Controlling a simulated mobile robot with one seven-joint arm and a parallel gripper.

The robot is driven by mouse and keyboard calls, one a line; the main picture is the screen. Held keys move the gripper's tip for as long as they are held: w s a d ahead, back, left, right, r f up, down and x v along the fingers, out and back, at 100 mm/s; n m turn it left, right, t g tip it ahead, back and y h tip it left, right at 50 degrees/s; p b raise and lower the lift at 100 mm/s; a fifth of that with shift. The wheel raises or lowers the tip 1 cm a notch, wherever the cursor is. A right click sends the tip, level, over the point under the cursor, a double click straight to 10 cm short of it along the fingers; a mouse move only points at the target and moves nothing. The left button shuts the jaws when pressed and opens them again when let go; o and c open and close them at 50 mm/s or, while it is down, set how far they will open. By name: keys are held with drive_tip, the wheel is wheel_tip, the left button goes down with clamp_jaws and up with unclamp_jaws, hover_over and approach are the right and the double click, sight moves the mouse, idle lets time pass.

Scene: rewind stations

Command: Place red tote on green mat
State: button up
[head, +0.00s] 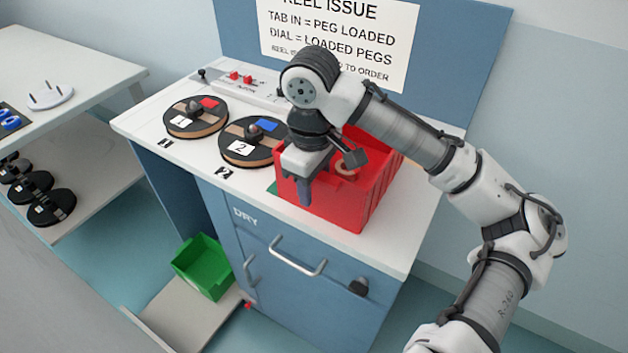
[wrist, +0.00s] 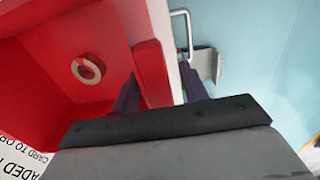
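The red tote (head: 330,210) is an open box at the right end of the white counter, and its inside shows in the wrist view (wrist: 45,65). It holds a small tan ring (wrist: 86,70). A small strip of green, apparently the green mat (head: 272,188), shows at the tote's left edge; the rest is hidden. My gripper (head: 305,190) points down at the tote's near left wall. In the wrist view its fingers (wrist: 158,92) lie on both sides of that wall, which fills the gap. I cannot tell whether the tote's base touches the surface.
Two reels, marked 1 (head: 196,118) and 2 (head: 252,142), lie on the counter left of the tote. A box with red pegs (head: 240,80) stands behind them. A green bin (head: 203,266) sits below. The counter's front right corner is clear.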

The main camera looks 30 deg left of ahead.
drive_tip(key=shift+o, duration=0.2)
drive_tip(key=r, duration=1.1)
drive_tip(key=shift+s+r, duration=0.25)
drive_tip(key=shift+o, duration=0.2)
wheel_tip(320, 180, up, 4)
drive_tip(key=shift+w+r+b, duration=0.15)
drive_tip(key=shift+b, duration=0.4)
wheel_tip(320, 180, down, 14)
drive_tip(key=shift+r, duration=0.25)
drive_tip(key=shift+c, duration=0.5)
clamp_jaws()
drive_tip(key=shift+w+r, duration=0.1)
